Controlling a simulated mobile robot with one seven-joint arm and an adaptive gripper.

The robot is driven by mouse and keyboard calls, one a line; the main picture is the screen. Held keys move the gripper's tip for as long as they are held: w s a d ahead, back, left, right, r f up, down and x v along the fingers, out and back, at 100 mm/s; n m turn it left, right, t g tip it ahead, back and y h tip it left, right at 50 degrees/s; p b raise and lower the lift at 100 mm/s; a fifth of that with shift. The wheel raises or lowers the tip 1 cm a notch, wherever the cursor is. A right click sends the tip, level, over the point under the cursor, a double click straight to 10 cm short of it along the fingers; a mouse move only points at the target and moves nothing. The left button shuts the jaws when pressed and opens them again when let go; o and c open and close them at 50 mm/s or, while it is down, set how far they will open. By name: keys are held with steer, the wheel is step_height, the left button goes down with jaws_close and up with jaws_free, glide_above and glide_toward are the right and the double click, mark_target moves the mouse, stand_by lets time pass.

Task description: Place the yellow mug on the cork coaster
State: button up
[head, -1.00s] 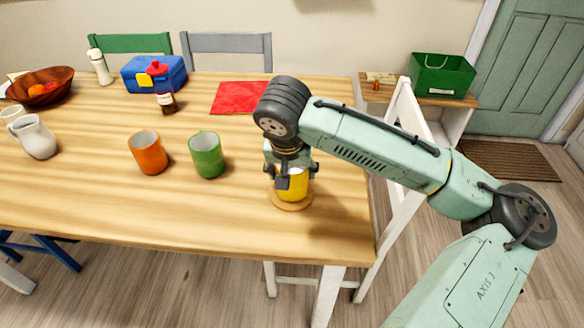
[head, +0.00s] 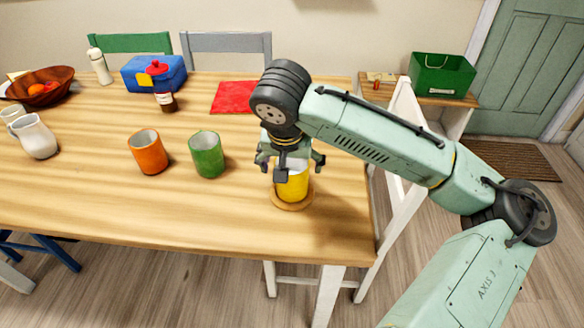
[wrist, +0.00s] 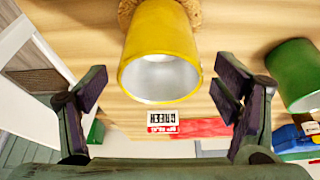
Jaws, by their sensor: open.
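The yellow mug (head: 292,186) stands upright on the round cork coaster (head: 293,204) near the table's front right corner. In the wrist view, the mug (wrist: 160,50) shows its pale inside, and a piece of the cork coaster (wrist: 190,12) shows behind its base. My gripper (head: 290,164) is open, just above and behind the mug in the head view. In the wrist view, its two fingers (wrist: 162,92) are spread wide on either side of the mug's rim, apart from it. The gripper hides part of the mug's rim in the head view.
A green mug (head: 206,155) and an orange mug (head: 148,153) stand to the left. A white chair (head: 400,190) stands at the table's right edge. The table front left is clear.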

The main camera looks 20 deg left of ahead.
steer(key=v, duration=0.9)
